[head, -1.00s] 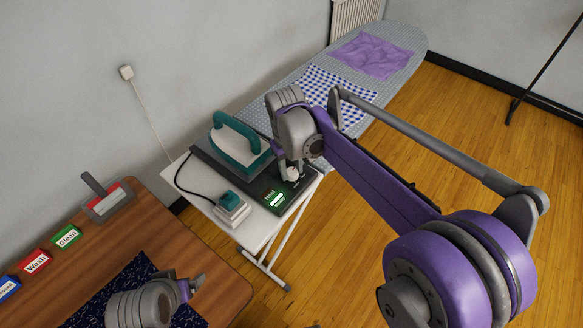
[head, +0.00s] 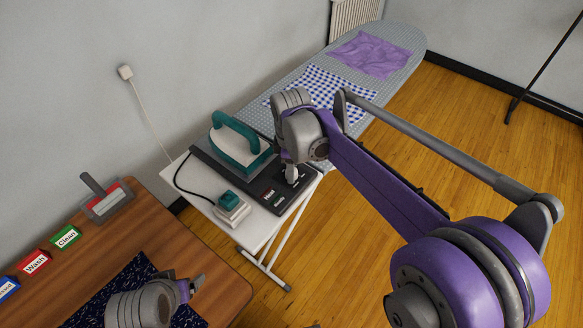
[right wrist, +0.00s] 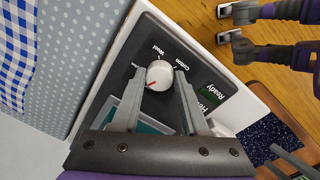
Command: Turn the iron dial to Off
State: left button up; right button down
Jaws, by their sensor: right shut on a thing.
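The iron dial (right wrist: 160,72) is a white round knob with a red mark on the iron station's dark panel (right wrist: 206,72). In the right wrist view the red mark points down-left, away from the Wool and Cotton labels; I see no Off label. My right gripper (right wrist: 159,80) is shut on the dial, one finger on each side. In the head view my right gripper (head: 290,175) covers the dial. The Heat and Ready windows look dark. The teal iron (head: 238,148) rests on the station. My left gripper (head: 188,285) is open and empty above the dark cloth.
A white stand (head: 247,231) bears the station and a teal-topped white switch box (head: 231,207). The ironing board (head: 402,45) holds checked and purple cloths. A wooden table (head: 160,225) at left has Wash and Clean labels.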

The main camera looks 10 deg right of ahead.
jog(key=n, duration=0.4)
jog(key=shift+n, duration=0.4)
dwell(0.4)
jog(key=shift+c, duration=2.1)
grip_release()
jog(key=shift+r, duration=0.1)
notch_tip(320, 180, up, 11)
jog(key=shift+s+f+p, duration=0.2)
jog(key=shift+s+p, duration=0.1)
jog(key=shift+p, duration=0.05)
